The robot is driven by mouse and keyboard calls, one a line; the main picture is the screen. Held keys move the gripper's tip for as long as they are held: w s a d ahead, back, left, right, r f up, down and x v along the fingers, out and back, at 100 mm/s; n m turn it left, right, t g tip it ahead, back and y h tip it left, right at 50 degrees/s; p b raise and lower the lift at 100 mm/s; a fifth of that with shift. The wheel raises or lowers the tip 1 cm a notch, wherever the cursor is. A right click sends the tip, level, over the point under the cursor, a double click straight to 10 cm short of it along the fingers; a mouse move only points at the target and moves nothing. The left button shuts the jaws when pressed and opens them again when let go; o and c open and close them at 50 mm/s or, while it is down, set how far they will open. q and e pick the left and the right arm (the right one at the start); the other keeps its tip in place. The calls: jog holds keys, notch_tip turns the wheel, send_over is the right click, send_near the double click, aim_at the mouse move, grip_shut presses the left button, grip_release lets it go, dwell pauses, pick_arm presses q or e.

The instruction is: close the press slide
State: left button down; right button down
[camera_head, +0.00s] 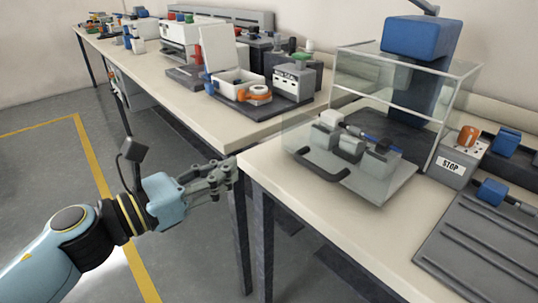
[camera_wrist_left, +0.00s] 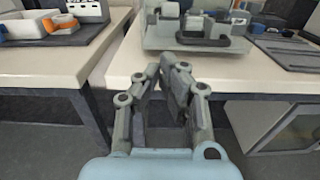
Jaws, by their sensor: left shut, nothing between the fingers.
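The press (camera_head: 415,75) stands at the back of the right table, with a blue head on a dark column behind clear panels. Its slide (camera_head: 375,183) is a pale clear plate pulled out toward the table's front, with a dark handle (camera_head: 322,167) at its front and light blocks and a blue-tipped part on it. The slide also shows in the left wrist view (camera_wrist_left: 165,40), with its handle (camera_wrist_left: 202,42). My left gripper (camera_head: 228,178) is shut and empty, left of the table's front corner and apart from the handle. My right gripper is not in view.
A grey STOP box (camera_head: 455,163) with an orange button sits right of the press. A ribbed dark plate (camera_head: 485,250) lies at the right. The left table (camera_head: 215,115) holds trays and an orange tape roll (camera_head: 259,93). Open floor lies beneath my left arm.

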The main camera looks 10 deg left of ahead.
aim_at(294, 136)
pick_arm(q)
jog(key=p+x, duration=0.1)
jog(key=x, duration=1.2)
jog(key=shift+r, duration=0.15)
jog(key=shift+w+d, duration=0.3)
jog(key=shift+w, duration=0.05)
